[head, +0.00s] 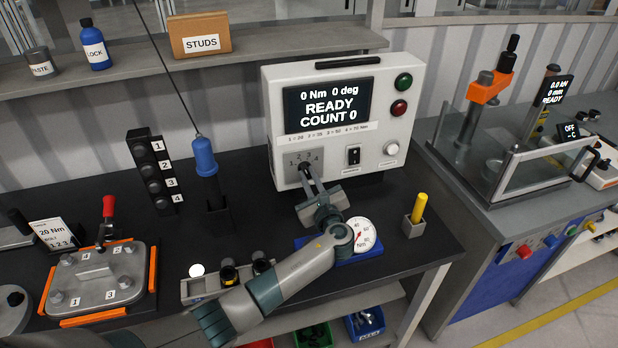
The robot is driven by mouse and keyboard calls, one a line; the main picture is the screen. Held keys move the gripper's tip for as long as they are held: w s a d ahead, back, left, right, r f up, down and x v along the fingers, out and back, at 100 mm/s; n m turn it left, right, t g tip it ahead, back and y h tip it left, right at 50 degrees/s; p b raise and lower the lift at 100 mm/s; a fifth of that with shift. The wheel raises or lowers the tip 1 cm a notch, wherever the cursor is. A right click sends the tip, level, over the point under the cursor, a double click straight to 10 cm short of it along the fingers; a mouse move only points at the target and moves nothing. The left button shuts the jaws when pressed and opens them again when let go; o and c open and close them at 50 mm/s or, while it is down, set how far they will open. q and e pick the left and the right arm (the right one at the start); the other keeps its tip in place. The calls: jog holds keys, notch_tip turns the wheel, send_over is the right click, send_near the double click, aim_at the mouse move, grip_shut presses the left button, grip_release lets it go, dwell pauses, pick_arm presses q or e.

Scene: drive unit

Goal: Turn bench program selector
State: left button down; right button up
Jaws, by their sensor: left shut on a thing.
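The bench program selector (304,158) is a grey plate marked 1 to 4 at the lower left of the white controller's front (404,129). My left gripper (308,172) reaches up to the plate's lower part and is shut on the selector knob. The fingers hide the knob, so I cannot tell which number it points to. The controller's screen (328,104) reads 0 Nm, 0 deg, READY, COUNT 0. A label strip under the screen lists a torque value for each number. My right gripper is not in view.
A torque gauge on a blue base (362,235) stands close to my left wrist. A yellow marker in a holder (418,208) stands to the right. A blue hanging tool (205,158) and a clamped plate (97,280) are on the left.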

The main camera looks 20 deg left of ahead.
pick_arm(q)
jog(key=shift+f+n+b, duration=0.2)
jog(key=shift+n+b, duration=0.5)
jog(key=shift+b, duration=0.15)
jog(key=n+b, duration=0.3)
jog(key=b, duration=0.1)
jog(key=shift+f+n, duration=0.1)
jog(key=shift+n, duration=0.3)
jog(key=shift+r+n+b, duration=0.2)
jog(key=shift+n+b, duration=1)
jog(key=shift+n, duration=0.2)
jog(key=c, duration=1.8)
grip_release()
jog(key=shift+o, duration=0.2)
jog(key=shift+r, duration=0.1)
jog(key=shift+s+d, duration=0.1)
jog(key=shift+s, duration=0.05)
